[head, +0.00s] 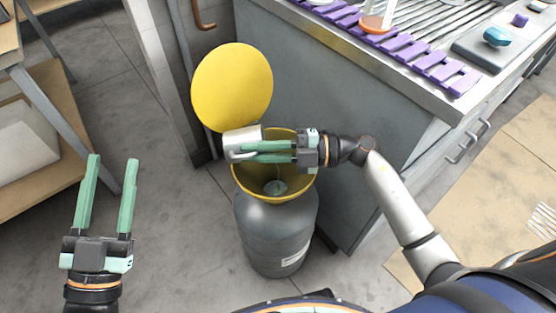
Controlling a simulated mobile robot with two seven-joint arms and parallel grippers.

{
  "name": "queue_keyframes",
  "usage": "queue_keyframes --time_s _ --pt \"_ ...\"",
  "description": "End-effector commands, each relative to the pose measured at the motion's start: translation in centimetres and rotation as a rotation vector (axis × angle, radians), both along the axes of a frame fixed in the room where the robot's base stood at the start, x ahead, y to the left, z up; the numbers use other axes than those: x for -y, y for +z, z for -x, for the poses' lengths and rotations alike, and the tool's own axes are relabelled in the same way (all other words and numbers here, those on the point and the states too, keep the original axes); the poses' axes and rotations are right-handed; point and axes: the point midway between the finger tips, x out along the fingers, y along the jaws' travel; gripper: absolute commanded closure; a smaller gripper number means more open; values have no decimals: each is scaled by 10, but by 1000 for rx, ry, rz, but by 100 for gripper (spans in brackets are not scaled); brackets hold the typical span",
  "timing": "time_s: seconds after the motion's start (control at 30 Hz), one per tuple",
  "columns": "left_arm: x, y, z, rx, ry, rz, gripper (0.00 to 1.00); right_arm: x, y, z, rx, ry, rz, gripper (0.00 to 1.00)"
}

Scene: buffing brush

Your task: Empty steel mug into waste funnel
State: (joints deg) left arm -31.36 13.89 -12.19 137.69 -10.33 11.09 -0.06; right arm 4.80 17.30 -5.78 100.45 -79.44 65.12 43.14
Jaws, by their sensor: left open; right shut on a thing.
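The steel mug (240,139) is held on its side over the left part of the waste funnel. My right gripper (238,151) is shut on the mug, with its fingers reaching left across the funnel mouth. The yellow waste funnel (243,181) sits on top of a grey drum (272,225), and its round yellow lid (232,87) stands open behind it. A pale greenish patch shows at the bottom of the funnel; I cannot tell what it is. The mug's inside is hidden. My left gripper (108,160) is open and empty over the floor at the left.
A grey cabinet with a steel worktop (458,98) stands behind and right of the drum. On it are a purple rack (408,47), a flask with orange liquid (377,22) and a teal item (497,36). A wooden shelf unit is at the left. Floor between is clear.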

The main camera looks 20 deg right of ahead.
Motion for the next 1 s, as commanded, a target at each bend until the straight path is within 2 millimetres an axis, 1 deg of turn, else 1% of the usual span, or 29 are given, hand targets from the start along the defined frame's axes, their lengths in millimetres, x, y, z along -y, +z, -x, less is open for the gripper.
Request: queue_keyframes --time_s 0.2,0.43,1.0 --pt "3 29 16 147 -27 -2 50 -1 -3 -2 6 0 -28 100" --pt "7 58 37 299 -58 -4 50 -2 -5 -3 12 0 -54 100" --pt "10 61 52 381 -89 7 50 -4 -11 -6 27 0 -121 100"
